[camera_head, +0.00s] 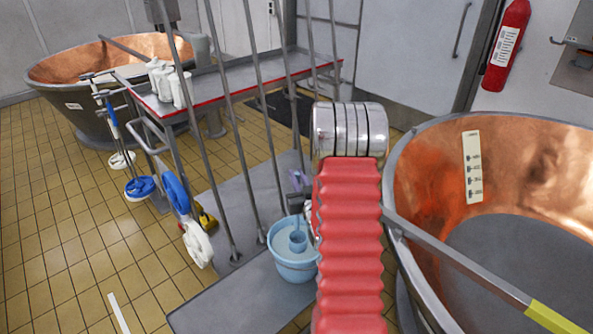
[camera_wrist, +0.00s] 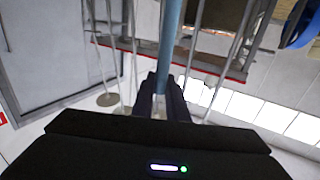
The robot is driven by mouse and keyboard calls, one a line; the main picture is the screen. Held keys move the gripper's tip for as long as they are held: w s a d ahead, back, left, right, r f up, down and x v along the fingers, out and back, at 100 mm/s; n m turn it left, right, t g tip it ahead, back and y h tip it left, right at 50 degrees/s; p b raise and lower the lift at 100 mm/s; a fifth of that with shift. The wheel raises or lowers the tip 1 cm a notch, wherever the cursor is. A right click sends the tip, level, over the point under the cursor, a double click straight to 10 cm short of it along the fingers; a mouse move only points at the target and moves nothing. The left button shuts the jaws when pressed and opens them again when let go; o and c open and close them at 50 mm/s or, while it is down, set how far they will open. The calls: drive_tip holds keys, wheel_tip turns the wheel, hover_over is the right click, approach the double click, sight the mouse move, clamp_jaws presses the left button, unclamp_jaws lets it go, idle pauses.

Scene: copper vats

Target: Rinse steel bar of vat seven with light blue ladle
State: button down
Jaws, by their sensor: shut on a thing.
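My gripper (camera_wrist: 162,92) is shut on a light blue rod (camera_wrist: 171,40), which looks like the handle of the light blue ladle. The rod runs up out of the top of the wrist view, so its far end is out of sight. A copper vat (camera_head: 415,190) stands at the right with a measuring strip inside. A steel bar (camera_head: 455,262) with a yellow section crosses its near side. No vat number is readable.
A light blue bucket (camera_head: 281,265), with a light blue round piece inside, stands on a grey platform left of my arm. Thin upright steel poles (camera_head: 262,95) rise beside it. A second copper vat (camera_head: 75,68) and a red-edged bench (camera_head: 215,83) stand behind.

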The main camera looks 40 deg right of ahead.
wheel_tip(320, 180, down, 9)
idle(0.7)
drive_tip(key=shift+r, duration=0.2)
idle(0.8)
wheel_tip(320, 180, up, 20)
drive_tip(key=shift+r, duration=0.1)
idle(0.9)
idle(1.0)
